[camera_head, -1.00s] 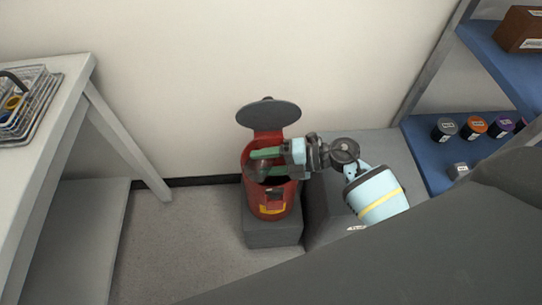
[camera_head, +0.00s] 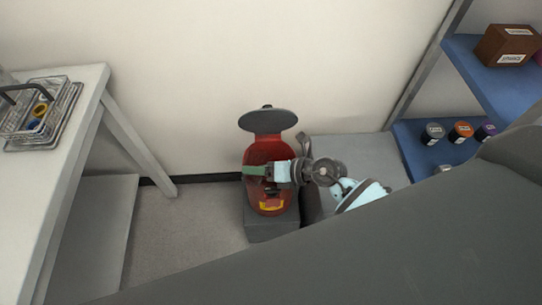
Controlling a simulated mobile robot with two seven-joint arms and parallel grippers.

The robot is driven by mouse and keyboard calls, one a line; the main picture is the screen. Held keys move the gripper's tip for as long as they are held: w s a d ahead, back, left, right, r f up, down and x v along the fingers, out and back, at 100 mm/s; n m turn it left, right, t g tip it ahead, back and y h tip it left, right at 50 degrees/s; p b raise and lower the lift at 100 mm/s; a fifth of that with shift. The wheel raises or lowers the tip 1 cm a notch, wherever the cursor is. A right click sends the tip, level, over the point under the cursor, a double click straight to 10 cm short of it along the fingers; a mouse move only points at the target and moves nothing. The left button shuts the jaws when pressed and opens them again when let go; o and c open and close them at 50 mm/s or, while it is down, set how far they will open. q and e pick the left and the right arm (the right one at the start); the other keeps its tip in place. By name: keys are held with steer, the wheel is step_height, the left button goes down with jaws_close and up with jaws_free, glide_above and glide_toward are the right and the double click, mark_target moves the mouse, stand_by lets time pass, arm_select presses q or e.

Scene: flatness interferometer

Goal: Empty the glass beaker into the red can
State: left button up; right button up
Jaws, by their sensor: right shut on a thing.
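The red can (camera_head: 265,152) stands on a grey block, with its round dark lid (camera_head: 268,121) raised at the back. My right gripper (camera_head: 253,171), with green fingers, reaches in from the right across the can's upper part. It is shut on the glass beaker, but the beaker is not clearly visible now; the fingers and the can's red make it hard to pick out. I cannot tell the beaker's tilt or its contents. My left gripper is not in view.
A grey block (camera_head: 272,229) is under the can, with another grey surface (camera_head: 372,158) to its right. A white table (camera_head: 72,115) with a wire basket (camera_head: 35,108) is at left. Blue shelves (camera_head: 408,135) with small jars are at right. The floor between is clear.

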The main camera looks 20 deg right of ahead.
mark_target(250, 185)
steer(key=shift+r+n+p, duration=0.3)
steer(key=shift+r+p, duration=0.05)
steer(key=shift+r, duration=0.15)
steer(key=shift+s+a+n+t+h+p, duration=0.4)
steer(key=shift+n+t+h+p, duration=0.25)
steer(key=shift+p, duration=0.4)
steer(key=shift+s+a+f+n, duration=0.15)
steer(key=shift+a+f+n, duration=0.1)
steer(key=shift+s+a+r+n+t+h+p, duration=0.25)
steer(key=shift+r+n+t+h+p, duration=0.15)
steer(key=shift+p, duration=0.6)
steer(key=shift+s+a+f+n+t+p, duration=0.3)
steer(key=shift+s+a+n+t+p, duration=0.05)
steer(key=shift+a+n+p, duration=0.1)
steer(key=shift+s+a+f+n+t+h, duration=0.4)
steer(key=shift+s+f+n+t+h, duration=0.15)
steer(key=shift+f+n+h, duration=0.25)
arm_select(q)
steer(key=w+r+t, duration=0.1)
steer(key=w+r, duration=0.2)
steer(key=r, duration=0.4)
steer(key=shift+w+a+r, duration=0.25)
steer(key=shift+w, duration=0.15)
arm_select(e)
steer(key=shift+s, duration=0.1)
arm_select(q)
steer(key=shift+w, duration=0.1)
arm_select(e)
steer(key=shift+r, duration=0.1)
